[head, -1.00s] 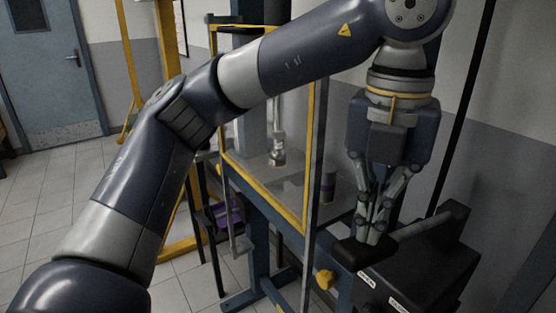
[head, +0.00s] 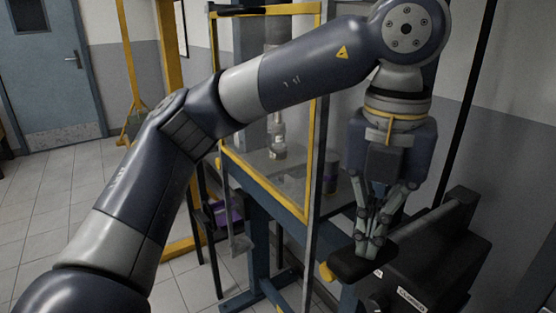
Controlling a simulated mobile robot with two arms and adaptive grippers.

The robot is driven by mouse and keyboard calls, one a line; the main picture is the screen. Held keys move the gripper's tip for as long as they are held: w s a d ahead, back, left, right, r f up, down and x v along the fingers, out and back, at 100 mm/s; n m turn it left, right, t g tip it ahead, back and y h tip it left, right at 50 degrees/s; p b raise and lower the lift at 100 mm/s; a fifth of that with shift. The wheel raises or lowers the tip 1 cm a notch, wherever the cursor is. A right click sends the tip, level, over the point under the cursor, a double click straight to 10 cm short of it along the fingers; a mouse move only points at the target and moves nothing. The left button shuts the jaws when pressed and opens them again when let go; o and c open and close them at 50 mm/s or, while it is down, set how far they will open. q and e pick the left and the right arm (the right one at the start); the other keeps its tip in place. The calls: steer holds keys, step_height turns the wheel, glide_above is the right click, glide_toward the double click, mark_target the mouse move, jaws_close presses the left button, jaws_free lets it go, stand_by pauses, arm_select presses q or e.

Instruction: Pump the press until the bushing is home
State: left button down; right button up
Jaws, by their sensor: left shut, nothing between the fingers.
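The press (head: 262,205) is a blue frame with a yellow-edged clear guard (head: 315,110) at its front. Behind the guard, a bright metal ram (head: 277,125) points down, with a small metal piece (head: 278,152) at its lower end. I cannot tell whether that piece is the bushing or how far it is seated. My left gripper (head: 369,248) points down, shut and empty. Its fingertips are at a black pad (head: 350,265) beside a dark pump unit (head: 425,265); they appear to touch the pad's top. My right gripper is not in view.
A dark cylinder (head: 331,172) stands behind the guard. A purple item (head: 226,213) lies low left of the press. A yellow frame (head: 168,90) stands at the back left. Tiled floor is open at left, before a blue door (head: 55,75). My left arm crosses in front of the press.

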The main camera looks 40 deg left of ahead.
arm_select(q)
steer(key=shift+f, duration=0.7)
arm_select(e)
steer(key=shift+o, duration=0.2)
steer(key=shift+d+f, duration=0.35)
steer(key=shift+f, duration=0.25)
arm_select(q)
steer(key=shift+w+r+p, duration=0.1)
steer(key=shift+r+p, duration=0.25)
steer(key=shift+r, duration=0.25)
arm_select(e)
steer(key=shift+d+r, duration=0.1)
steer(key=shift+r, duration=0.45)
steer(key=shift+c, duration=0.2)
arm_select(q)
step_height(320, 180, up, 7)
steer(key=p, duration=0.6)
steer(key=shift+d, duration=0.1)
steer(key=shift+f, duration=0.2)
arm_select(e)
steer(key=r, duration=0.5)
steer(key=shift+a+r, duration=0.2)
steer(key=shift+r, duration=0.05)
arm_select(q)
step_height(320, 180, up, 5)
steer(key=p, duration=0.4)
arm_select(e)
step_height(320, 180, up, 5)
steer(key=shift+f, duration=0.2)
